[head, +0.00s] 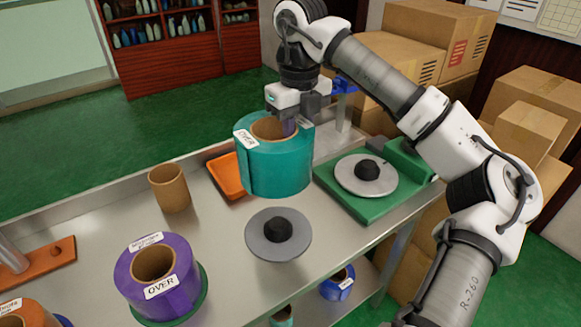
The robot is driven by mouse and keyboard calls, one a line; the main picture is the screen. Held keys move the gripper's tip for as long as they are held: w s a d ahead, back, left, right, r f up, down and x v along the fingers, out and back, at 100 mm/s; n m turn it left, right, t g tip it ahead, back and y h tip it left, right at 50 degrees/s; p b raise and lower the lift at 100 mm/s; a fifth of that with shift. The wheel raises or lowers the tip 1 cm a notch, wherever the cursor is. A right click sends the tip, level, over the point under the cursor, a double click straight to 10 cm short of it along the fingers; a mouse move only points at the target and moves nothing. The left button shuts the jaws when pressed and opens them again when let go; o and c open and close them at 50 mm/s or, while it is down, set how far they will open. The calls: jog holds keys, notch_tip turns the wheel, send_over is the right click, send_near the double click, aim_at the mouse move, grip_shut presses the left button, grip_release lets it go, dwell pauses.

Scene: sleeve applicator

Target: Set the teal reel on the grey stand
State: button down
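The teal reel (275,168) is a wide roll with a brown cardboard core and a white "OVER" label on its upper left. My gripper (292,122) points down at the back right of its rim, one finger showing inside the core. It appears shut on the reel's wall, though the outer finger is partly hidden. The reel looks upright and raised above the table, behind the grey stand in the picture. The grey stand (260,244) is a round disc with a black hub, and it is empty. The exact gap between reel and stand is hard to judge.
A purple reel (158,285) sits on a green base at front left. A cardboard core (169,187) and an orange tray (227,178) stand behind. A green machine (345,201) with a grey disc is at right. Cardboard boxes (420,35) are stacked behind the table.

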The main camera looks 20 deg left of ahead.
notch_tip(320, 180, down, 18)
jog(key=shift+p, duration=1.2)
jog(key=shift+f, duration=0.15)
jog(key=c, duration=1.2)
grip_release()
jog(key=shift+o, duration=0.2)
notch_tip(320, 180, up, 12)
jog(key=shift+r+b, duration=0.15)
jog(key=shift+b, duration=1.05)
jog(key=shift+s, duration=0.1)
